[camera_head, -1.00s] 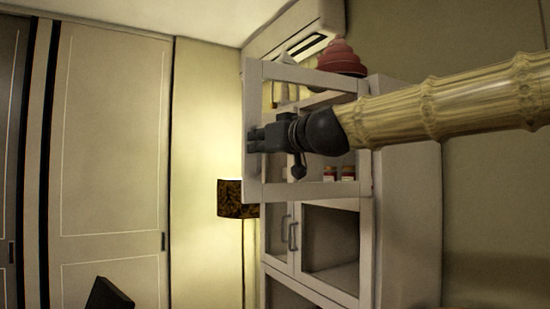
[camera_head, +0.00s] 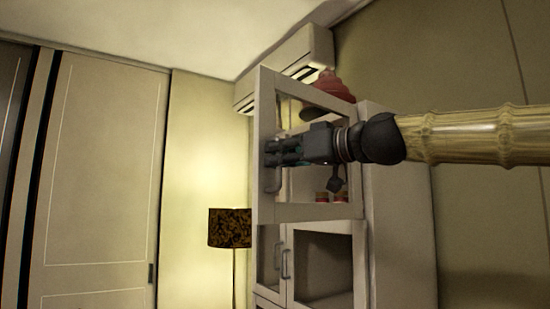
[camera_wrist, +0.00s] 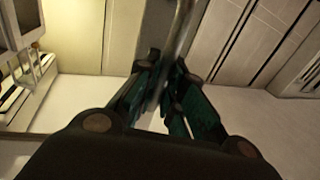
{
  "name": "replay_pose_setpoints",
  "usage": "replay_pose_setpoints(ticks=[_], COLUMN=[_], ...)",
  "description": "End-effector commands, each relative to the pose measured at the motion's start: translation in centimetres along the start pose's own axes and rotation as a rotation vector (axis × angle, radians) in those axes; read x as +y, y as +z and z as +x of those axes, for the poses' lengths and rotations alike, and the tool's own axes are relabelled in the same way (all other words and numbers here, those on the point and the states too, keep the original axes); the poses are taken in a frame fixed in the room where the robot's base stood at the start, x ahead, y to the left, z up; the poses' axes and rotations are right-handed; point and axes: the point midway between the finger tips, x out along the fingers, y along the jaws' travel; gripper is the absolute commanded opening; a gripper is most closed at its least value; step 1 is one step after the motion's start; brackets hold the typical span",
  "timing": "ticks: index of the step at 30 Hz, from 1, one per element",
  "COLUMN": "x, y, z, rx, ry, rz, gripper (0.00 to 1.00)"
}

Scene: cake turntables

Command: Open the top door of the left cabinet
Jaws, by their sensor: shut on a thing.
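The white cabinet (camera_head: 395,235) stands right of centre in the head view. Its top door (camera_head: 266,105) has a pale frame around a glass pane and appears to stand ajar, angled out from the cabinet. My gripper (camera_head: 270,155) is at the door's left side, shut on its handle (camera_head: 273,182). In the wrist view, the grey metal handle bar (camera_wrist: 181,35) passes between the fingers of my gripper (camera_wrist: 165,82). My gripper and wrist hide part of the door and the shelf behind it.
A lower glass door with a handle (camera_head: 284,263) sits below the top door. A pink tiered object (camera_head: 332,88) and small jars (camera_head: 322,198) show at the cabinet. A patterned lamp (camera_head: 230,228) stands to the left. A white wall unit (camera_head: 312,45) is above.

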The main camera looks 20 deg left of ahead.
Motion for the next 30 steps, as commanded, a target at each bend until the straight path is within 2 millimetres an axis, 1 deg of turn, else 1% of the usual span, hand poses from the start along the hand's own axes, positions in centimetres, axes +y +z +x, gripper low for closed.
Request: replay_pose_setpoints(ticks=[1, 4, 5, 6, 8, 9, 20, 23, 26, 30], x=[0.2, 0.3, 0.3, 0.3, 0.3, 0.2, 0.1, 0.1, 0.2, 0.3], y=[-0.4, -0.4, -0.4, -0.4, -0.4, -0.3, -0.1, -0.1, -0.2, -0.2], z=[-0.2, -0.2, -0.2, -0.2, -0.2, -0.2, -0.4, -1.1, -2.4, -4.7], rx=[0.006, 0.006, 0.006, 0.006, 0.006, 0.005, 0.002, 0.002, 0.004, 0.004], ry=[0.006, 0.006, 0.006, 0.007, 0.006, 0.006, 0.003, 0.003, 0.004, 0.005], rz=[-0.001, -0.001, -0.001, -0.001, -0.001, 0.0, 0.0, 0.0, 0.0, 0.001], gripper=[0.0, 0.0, 0.12, 0.19, 0.3, 0.33, 0.33, 0.33, 0.33, 0.33])
